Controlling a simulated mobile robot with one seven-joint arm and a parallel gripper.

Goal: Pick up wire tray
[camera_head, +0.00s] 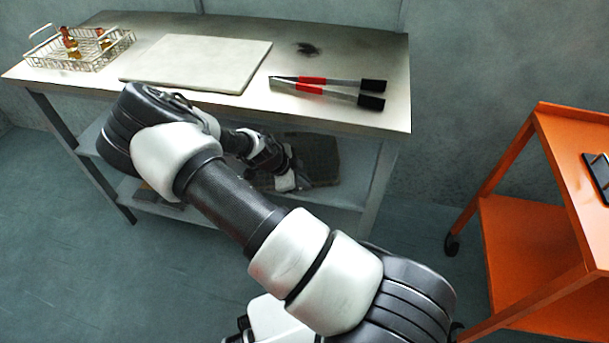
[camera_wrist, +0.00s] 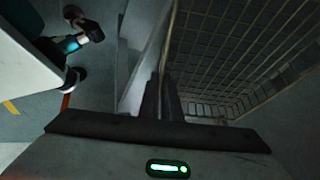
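A wire tray fills the right of the wrist view, its open mesh (camera_wrist: 235,60) seen from very close. My gripper (camera_wrist: 165,85) has its dark fingers close together at the tray's near left edge, with the rim running in between them. In the head view my gripper (camera_head: 290,180) is low, under the tabletop beside a dark mesh tray (camera_head: 322,160) at the lower shelf. The arm hides part of this area. Another wire tray (camera_head: 95,62), with handles and small amber bottles inside, stands on the tabletop at the far left.
An orange cart (camera_head: 565,150) stands at the right. The floor between is clear.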

